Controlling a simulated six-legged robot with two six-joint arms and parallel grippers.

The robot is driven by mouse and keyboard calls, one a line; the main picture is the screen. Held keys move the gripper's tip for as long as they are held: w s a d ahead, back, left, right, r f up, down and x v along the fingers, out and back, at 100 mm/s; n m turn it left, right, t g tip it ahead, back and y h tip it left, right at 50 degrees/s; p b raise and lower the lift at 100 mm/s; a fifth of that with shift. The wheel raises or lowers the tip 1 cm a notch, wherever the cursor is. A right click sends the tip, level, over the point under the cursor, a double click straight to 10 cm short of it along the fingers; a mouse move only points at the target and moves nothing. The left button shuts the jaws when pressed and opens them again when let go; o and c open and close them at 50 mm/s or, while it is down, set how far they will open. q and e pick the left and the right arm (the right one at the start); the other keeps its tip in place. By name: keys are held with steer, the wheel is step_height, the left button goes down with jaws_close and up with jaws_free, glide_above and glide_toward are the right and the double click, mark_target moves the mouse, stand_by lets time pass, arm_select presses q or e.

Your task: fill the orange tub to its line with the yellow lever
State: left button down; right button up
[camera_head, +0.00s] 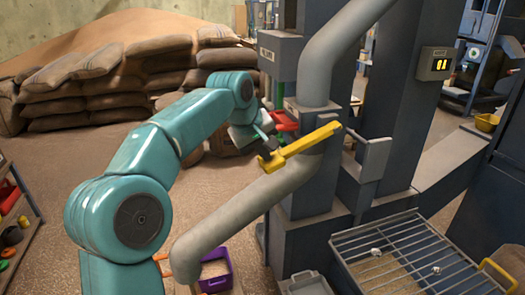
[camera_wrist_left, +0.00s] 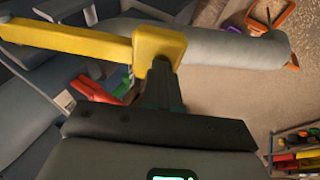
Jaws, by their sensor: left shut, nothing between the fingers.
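The yellow lever (camera_head: 303,145) slants across the front of the grey machine, above the thick grey pipe. In the left wrist view the lever (camera_wrist_left: 70,38) runs from the left edge to a square yellow end block. My left gripper (camera_head: 268,158) is shut at the lever's left end, with nothing between its fingers. Its dark fingers (camera_wrist_left: 165,85) appear against or just under the end block; contact is unclear. The orange tub (camera_wrist_left: 270,14) shows in the left wrist view near the pipe's lower end. In the head view an orange edge beside the pipe mouth is mostly hidden. My right gripper is not in view.
A purple tub (camera_head: 215,272) with grain-coloured contents stands right of the pipe mouth. A barred metal grate (camera_head: 410,255) is at the lower right. Stacked sacks (camera_head: 110,75) line the back left. A shelf (camera_head: 18,215) stands at the left edge. Open floor lies between.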

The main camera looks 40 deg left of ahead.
arm_select(q)
steer(key=shift+d+f, duration=0.25)
steer(key=shift+f, duration=0.25)
steer(key=shift+r, duration=0.25)
steer(key=a+p+v, duration=0.1)
steer(key=p+v, duration=0.2)
steer(key=v, duration=1.3)
steer(key=shift+d+r, duration=0.25)
steer(key=shift+r, duration=0.2)
steer(key=shift+s, duration=0.1)
steer(key=shift+w, duration=0.2)
steer(key=shift+s, duration=0.15)
